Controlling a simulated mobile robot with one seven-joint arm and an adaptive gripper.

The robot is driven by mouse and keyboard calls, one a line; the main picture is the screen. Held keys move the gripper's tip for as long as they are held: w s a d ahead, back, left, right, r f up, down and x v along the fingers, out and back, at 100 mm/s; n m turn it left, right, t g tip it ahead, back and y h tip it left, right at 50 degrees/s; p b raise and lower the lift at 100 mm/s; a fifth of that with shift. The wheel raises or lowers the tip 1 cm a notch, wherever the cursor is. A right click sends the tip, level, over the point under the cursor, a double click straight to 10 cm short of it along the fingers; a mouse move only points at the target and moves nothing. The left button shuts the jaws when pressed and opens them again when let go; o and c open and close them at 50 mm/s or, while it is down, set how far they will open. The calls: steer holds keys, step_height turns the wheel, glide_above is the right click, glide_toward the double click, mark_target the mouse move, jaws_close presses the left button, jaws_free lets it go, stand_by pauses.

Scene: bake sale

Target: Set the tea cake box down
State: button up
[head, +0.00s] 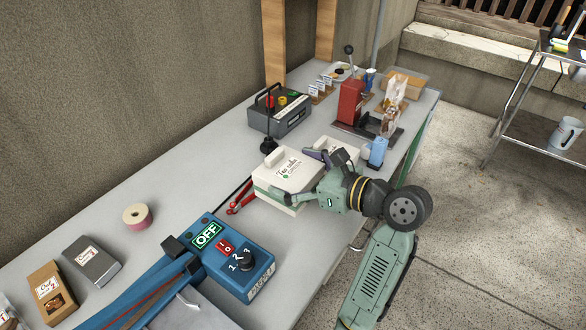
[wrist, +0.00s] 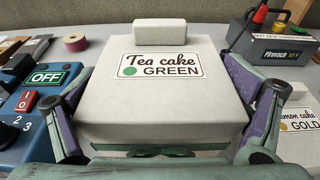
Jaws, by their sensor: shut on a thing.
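The tea cake box (head: 287,176) is a white box with a raised block on its lid and a label reading "Tea cake GREEN" in the wrist view (wrist: 165,95). In the head view it is over the middle of the grey table. My gripper (head: 305,177) is shut on it, with one finger on either side; both fingers also show in the wrist view (wrist: 160,110). I cannot tell whether its underside touches the table.
A lemon cake box (wrist: 299,125) labelled GOLD stands close on the right. A blue control box (head: 225,255) reading OFF is to the left. A dark battery (head: 280,114) and red press (head: 351,102) stand farther back. Bare table (head: 165,175) lies left of the battery.

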step_height(320, 180, down, 2)
steer(key=shift+f+b, duration=0.1)
steer(key=shift+b, duration=0.45)
step_height(320, 180, down, 4)
steer(key=b, duration=0.6)
steer(key=shift+r, duration=0.25)
steer(key=shift+f, duration=0.6)
steer(key=o, duration=0.8)
steer(key=v, duration=1.2)
